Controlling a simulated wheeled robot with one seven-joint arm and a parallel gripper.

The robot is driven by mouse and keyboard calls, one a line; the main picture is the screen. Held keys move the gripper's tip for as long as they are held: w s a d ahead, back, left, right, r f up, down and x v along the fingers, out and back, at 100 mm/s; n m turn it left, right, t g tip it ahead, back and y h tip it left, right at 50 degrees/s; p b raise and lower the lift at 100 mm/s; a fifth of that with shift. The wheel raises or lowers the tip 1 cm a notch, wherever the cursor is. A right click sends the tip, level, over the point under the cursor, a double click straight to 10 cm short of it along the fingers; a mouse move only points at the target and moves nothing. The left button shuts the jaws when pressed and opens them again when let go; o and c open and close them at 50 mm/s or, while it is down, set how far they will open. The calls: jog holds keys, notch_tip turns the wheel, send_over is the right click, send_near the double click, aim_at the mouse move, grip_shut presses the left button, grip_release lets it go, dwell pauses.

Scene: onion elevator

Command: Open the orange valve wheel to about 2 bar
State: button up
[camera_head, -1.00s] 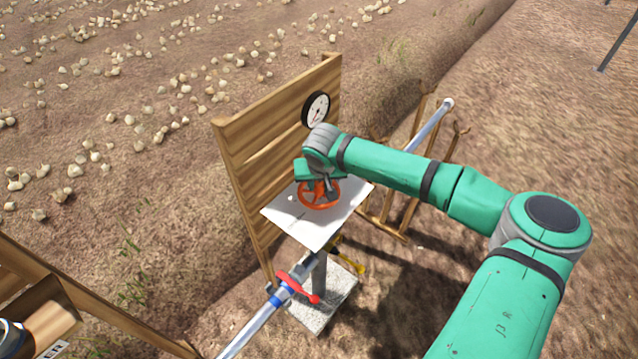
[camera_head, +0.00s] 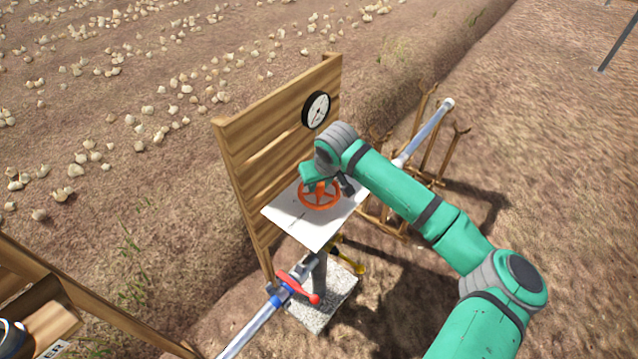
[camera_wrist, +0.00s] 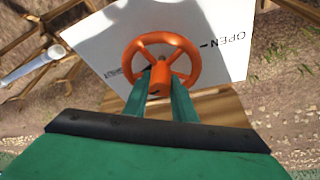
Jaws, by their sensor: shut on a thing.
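The orange valve wheel (camera_head: 319,203) lies flat above a white plate (camera_head: 300,228) in front of a wooden board. In the wrist view the wheel (camera_wrist: 160,62) shows its spokes and hub, and the plate (camera_wrist: 105,35) bears the word OPEN. My gripper (camera_wrist: 160,90) is shut on the wheel, its green fingers reaching in at the rim and hub; what exactly they pinch is partly hidden. In the head view my gripper (camera_head: 325,186) is over the wheel. A round black-rimmed gauge (camera_head: 316,110) hangs on the board; its reading is too small to tell.
The wooden board (camera_head: 270,130) stands just behind the wheel. A pipe with a red lever (camera_head: 300,288) and a yellow handle (camera_head: 350,258) run below the plate. A pipe on wooden forked stakes (camera_head: 432,130) is at right. Onions lie on soil behind.

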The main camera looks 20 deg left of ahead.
jog(key=n, duration=0.2)
jog(key=shift+n+g+y, duration=0.4)
jog(key=shift+n+g, duration=0.4)
jog(key=shift+n, duration=0.9)
jog(key=o, duration=1)
jog(key=shift+o, duration=0.2)
jog(key=v, duration=1)
jog(key=shift+d+r, duration=0.35)
